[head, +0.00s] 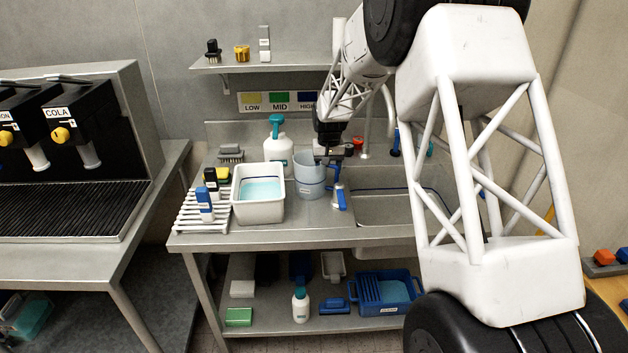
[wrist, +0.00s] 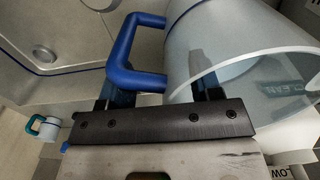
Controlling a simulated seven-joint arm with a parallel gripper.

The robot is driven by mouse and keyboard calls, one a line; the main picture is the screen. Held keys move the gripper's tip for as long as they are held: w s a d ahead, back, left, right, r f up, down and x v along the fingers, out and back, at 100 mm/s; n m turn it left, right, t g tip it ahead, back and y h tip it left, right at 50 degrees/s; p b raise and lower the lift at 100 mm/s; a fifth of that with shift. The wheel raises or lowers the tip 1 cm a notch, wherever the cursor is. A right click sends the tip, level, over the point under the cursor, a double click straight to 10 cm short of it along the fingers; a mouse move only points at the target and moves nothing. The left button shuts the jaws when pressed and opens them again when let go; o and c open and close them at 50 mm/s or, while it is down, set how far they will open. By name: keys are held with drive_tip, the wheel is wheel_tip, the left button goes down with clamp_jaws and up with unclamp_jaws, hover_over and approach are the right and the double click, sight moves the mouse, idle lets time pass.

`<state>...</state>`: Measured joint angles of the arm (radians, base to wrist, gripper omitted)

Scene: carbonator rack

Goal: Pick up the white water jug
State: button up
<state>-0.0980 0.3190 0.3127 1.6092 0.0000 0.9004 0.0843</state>
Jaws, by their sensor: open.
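The pale, whitish see-through jug (head: 309,188) stands upright on the steel counter, right of the white basin. In the wrist view the jug (wrist: 235,50) fills the upper right, its mouth facing the camera, with its blue handle (wrist: 128,48) to the left. My gripper (head: 327,158) is over the jug's handle side. In the wrist view my gripper (wrist: 160,92) is open, one finger left of or under the handle, the other by the jug's wall. The handle lies between the fingers; contact cannot be told. The fingertips are partly hidden.
A white basin (head: 242,207) of bluish liquid and a bottle with a green top (head: 277,150) stand left of the jug. The sink (head: 385,207) is to the right. A shelf (head: 265,62) hangs above.

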drive_tip(key=shift+c, duration=0.4)
clamp_jaws()
